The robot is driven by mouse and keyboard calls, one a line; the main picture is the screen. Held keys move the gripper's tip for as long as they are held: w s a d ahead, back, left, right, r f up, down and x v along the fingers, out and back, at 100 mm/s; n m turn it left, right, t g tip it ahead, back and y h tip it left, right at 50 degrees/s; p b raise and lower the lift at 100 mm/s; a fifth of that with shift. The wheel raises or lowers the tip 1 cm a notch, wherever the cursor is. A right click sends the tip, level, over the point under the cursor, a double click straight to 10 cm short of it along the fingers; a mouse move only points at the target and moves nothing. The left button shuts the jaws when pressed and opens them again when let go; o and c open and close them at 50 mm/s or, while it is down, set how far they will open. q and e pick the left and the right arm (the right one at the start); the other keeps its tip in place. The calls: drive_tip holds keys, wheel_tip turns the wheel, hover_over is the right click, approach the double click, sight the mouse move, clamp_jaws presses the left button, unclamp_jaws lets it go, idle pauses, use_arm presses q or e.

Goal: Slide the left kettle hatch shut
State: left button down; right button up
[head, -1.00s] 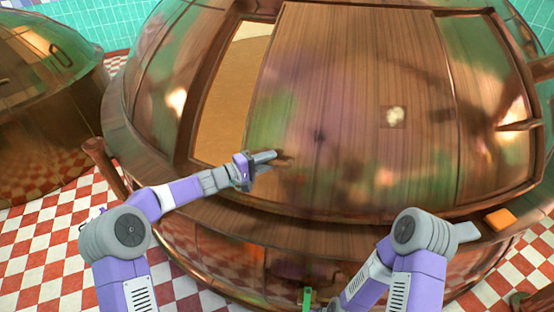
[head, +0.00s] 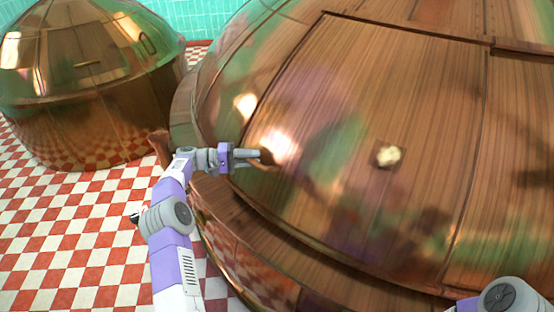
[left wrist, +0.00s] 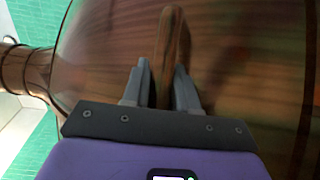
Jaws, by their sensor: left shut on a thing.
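The big copper kettle (head: 222,95) fills the middle and right of the head view. Its wood-grained copper hatch panel (head: 335,105) lies along the dome, its left edge close to the left frame, and no opening shows there. My left gripper (head: 262,157) is at the panel's lower left, shut on a brown hatch handle (head: 269,157). In the left wrist view the handle (left wrist: 172,45) stands between the two grey fingers (left wrist: 160,85). My right gripper is out of view; only part of my right arm shows at the lower right.
A smaller-looking copper kettle (head: 90,75) stands at the far left. Red and white checkered floor (head: 70,230) is clear between the kettles and at the lower left. A ledge (head: 260,230) rings the big kettle below the hatch.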

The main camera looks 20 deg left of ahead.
use_arm(q)
drive_tip(key=shift+s+a+r, duration=0.1)
drive_tip(key=shift+a+r, duration=0.2)
drive_tip(key=shift+a, duration=0.25)
drive_tip(key=shift+s+a+f, duration=0.1)
drive_tip(key=shift+a, duration=0.05)
drive_tip(key=c, duration=1.3)
unclamp_jaws()
drive_tip(key=o, duration=0.3)
drive_tip(key=shift+s+a, duration=0.2)
drive_tip(key=shift+s, duration=0.1)
drive_tip(key=shift+w+d+f, duration=0.15)
drive_tip(key=shift+w+d, duration=0.1)
drive_tip(key=shift+d, duration=0.1)
drive_tip(key=shift+p+v, duration=0.5)
drive_tip(key=shift+v, duration=3.35)
